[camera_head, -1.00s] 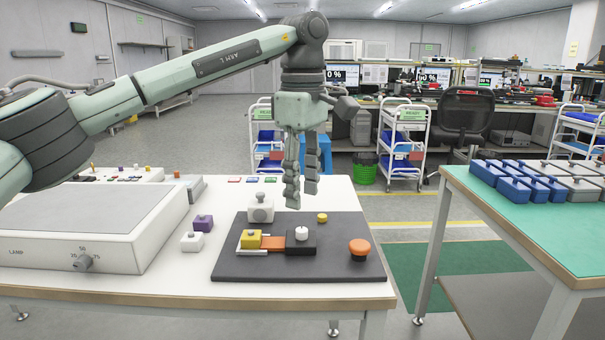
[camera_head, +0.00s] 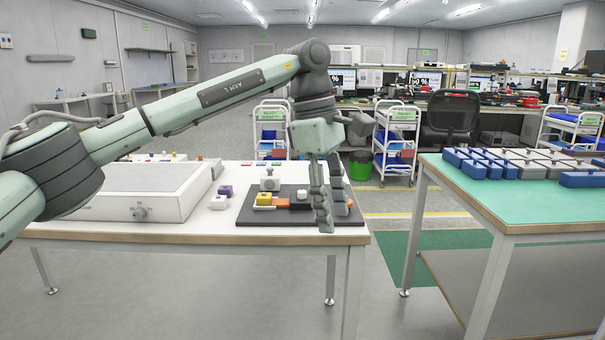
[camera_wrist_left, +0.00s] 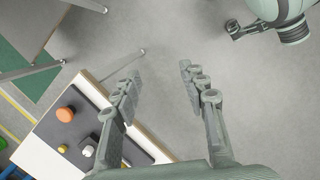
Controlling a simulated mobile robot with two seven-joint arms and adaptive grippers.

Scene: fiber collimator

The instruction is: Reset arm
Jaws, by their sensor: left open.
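My left gripper (camera_head: 333,215) is open and empty in the head view, in front of the right end of the dark board (camera_head: 262,217). In the left wrist view my left gripper (camera_wrist_left: 159,76) shows two fingers spread wide over grey floor, with nothing between them. The board lies on the white table (camera_head: 110,229). It carries a yellow block (camera_head: 263,199), an orange strip and a white-topped dark block. My right gripper is not in view.
A white lamp box (camera_head: 140,190) and a purple-topped block (camera_head: 225,190) stand left of the board. A green-topped table (camera_head: 520,208) with blue and grey blocks stands at the right. Open floor lies between and before the tables.

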